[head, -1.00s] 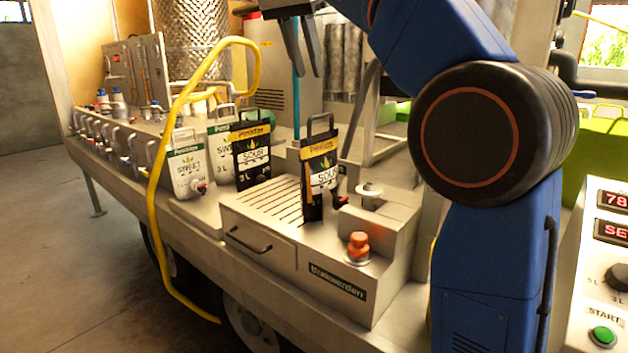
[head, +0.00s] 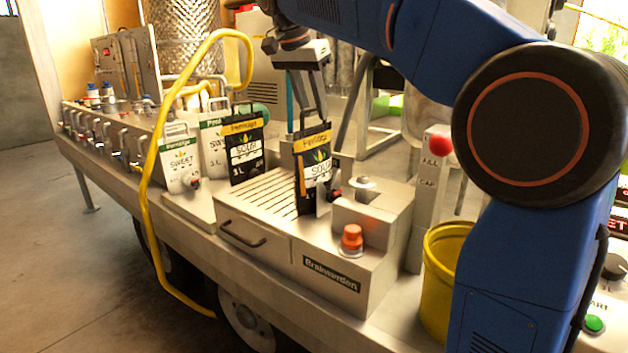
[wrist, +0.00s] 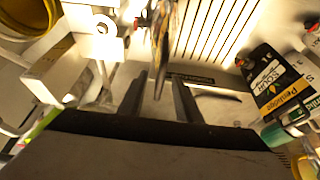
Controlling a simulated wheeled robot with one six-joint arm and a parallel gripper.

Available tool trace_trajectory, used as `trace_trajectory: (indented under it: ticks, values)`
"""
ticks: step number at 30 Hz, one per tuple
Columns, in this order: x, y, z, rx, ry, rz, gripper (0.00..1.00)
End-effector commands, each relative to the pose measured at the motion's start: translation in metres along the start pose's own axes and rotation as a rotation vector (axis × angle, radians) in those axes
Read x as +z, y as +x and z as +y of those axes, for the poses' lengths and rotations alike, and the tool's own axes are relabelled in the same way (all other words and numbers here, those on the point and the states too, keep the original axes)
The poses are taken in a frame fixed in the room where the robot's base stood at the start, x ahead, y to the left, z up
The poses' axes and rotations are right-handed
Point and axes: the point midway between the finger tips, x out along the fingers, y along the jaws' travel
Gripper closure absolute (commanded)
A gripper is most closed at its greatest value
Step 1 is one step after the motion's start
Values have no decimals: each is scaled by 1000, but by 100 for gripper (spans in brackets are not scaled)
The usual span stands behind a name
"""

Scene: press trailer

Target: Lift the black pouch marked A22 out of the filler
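A black pouch (head: 316,152) with a yellow band and a loop handle stands upright in the metal filler (head: 275,262), beside its slatted top. I cannot read an A22 mark on it. My gripper (head: 306,104) points down directly above this pouch, its fingers apart at the height of the handle. In the wrist view my gripper (wrist: 166,92) is open, and the pouch (wrist: 162,42) shows nearly edge-on, in line with the gap between the fingers. Whether the handle lies fully between the fingers I cannot tell.
Another black pouch (head: 246,150) and white pouches (head: 181,160) stand left of the filler. An orange knob (head: 352,238) and a metal fitting (head: 364,188) are close on the right. A yellow hose (head: 150,190) loops at left; a yellow bucket (head: 440,270) stands at right.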

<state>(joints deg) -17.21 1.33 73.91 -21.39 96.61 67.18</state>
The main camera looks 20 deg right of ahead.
Motion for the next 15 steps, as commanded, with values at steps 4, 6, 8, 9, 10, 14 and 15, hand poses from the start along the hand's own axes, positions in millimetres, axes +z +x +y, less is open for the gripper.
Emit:
trace_trajectory:
  ticks: [4, 6, 8, 9, 10, 14, 15]
  values:
    - [0, 16, 1, 2, 0, -1, 69]
    - [0, 27, 1, 3, 1, -1, 69]
    - [-1, 35, 1, 3, 1, -1, 69]
    - [0, 40, 1, 3, 0, -1, 69]
    - [-1, 42, 0, 2, 0, -1, 69]
    - [0, 50, 0, 2, 0, -1, 69]
    - [0, 50, 0, 1, 0, -1, 69]
